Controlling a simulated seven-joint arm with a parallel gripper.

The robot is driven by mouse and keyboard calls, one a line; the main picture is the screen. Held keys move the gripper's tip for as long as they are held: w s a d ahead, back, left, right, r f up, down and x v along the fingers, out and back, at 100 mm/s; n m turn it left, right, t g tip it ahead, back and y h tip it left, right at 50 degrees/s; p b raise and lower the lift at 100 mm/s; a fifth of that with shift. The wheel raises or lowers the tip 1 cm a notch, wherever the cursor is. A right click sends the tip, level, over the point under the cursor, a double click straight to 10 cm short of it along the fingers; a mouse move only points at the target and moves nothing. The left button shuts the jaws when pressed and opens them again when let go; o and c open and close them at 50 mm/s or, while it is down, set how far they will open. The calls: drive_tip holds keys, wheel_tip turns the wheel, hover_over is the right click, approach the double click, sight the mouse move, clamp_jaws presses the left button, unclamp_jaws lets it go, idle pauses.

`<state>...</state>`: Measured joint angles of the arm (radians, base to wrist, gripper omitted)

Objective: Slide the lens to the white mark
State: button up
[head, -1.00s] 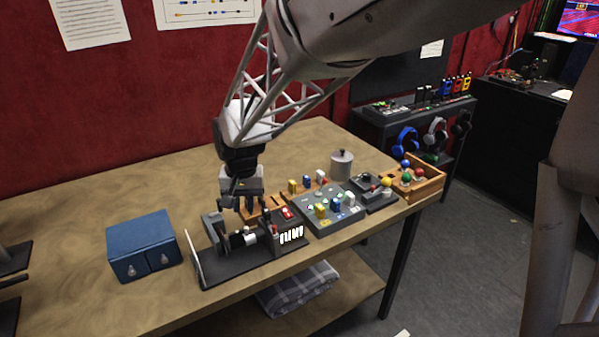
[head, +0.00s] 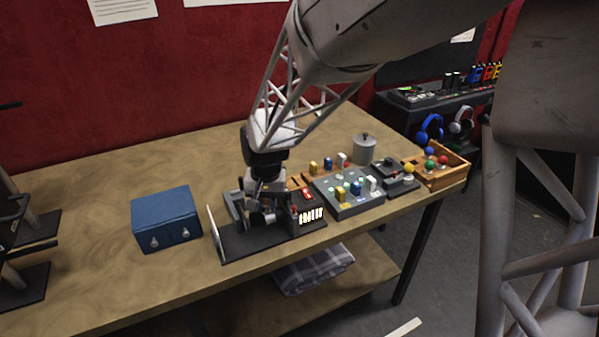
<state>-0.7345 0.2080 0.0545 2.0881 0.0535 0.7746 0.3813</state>
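The optical bench is a dark base (head: 238,246) with an upright pale screen (head: 216,234) at its left end and a dark lamp box (head: 308,215) with bright lit slots at its right end. The lens holder (head: 268,218) stands between them, mostly hidden by my gripper (head: 262,212). My gripper points down at the lens, with its fingers at or around it. I cannot tell whether the fingers touch it or are closed. I cannot make out the white mark on the bench.
To the right are a grey button panel (head: 348,206), a joystick box (head: 396,181), a lidded pot (head: 364,149) and a wooden tray of coloured balls (head: 456,177). The table (head: 110,280) is clear in front of the blue box.

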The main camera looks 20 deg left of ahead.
drive_tip(key=shift+f, duration=0.45)
clamp_jaws()
drive_tip(key=shift+s, duration=0.1)
drive_tip(key=shift+s+a+r, duration=0.1)
drive_tip(key=shift+s+a, duration=0.45)
drive_tip(key=shift+a, duration=0.1)
unclamp_jaws()
